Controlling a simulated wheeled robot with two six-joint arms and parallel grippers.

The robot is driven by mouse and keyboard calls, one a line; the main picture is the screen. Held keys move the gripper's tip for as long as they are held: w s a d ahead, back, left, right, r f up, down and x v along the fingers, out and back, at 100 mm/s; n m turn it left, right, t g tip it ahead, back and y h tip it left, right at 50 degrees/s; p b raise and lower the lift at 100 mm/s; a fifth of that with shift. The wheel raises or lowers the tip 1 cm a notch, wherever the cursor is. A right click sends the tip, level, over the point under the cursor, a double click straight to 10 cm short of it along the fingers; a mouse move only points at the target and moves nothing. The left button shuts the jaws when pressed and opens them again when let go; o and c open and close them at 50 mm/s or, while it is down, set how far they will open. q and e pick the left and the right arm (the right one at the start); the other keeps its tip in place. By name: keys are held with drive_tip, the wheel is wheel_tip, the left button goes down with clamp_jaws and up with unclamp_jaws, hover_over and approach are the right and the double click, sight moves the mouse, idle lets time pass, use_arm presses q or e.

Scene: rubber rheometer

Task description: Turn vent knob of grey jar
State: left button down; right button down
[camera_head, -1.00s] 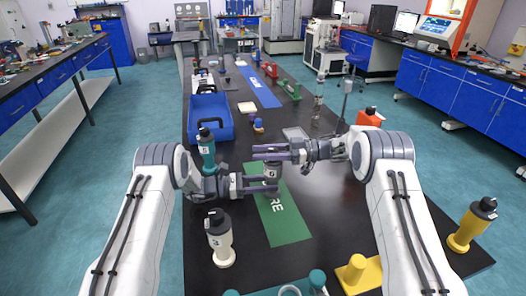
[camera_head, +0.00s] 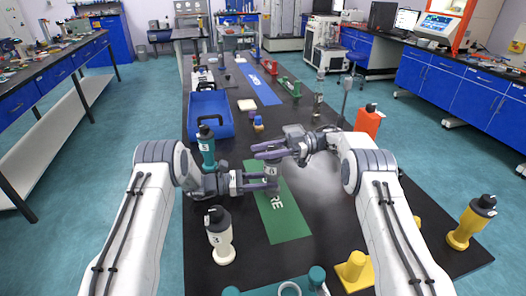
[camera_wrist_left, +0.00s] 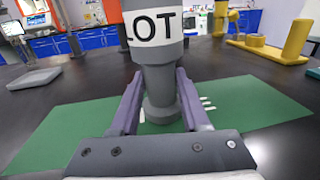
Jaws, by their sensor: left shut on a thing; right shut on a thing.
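The grey jar (camera_head: 271,171) stands upright over the green mat (camera_head: 284,218), between my two grippers. In the left wrist view, the jar (camera_wrist_left: 155,65) shows a white label reading "LOT" and a narrower lower part above a round foot. My left gripper (camera_head: 273,180) is shut around that narrower part; its fingers (camera_wrist_left: 160,105) lie on both sides. My right gripper (camera_head: 262,151) is above it, shut at the jar's top. The vent knob is hidden by the right fingers. A pale haze (camera_head: 318,185) spreads to the right of the jar.
A teal bottle (camera_head: 207,147) and a white bottle (camera_head: 220,237) stand left of the mat. A blue bin (camera_head: 211,105) is behind them. A yellow bottle (camera_head: 470,222) and an orange-red container (camera_head: 368,121) are at the right. The table right of the mat is mostly clear.

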drive_tip(key=shift+c, duration=2.2)
unclamp_jaws()
wheel_tip(320, 180, up, 10)
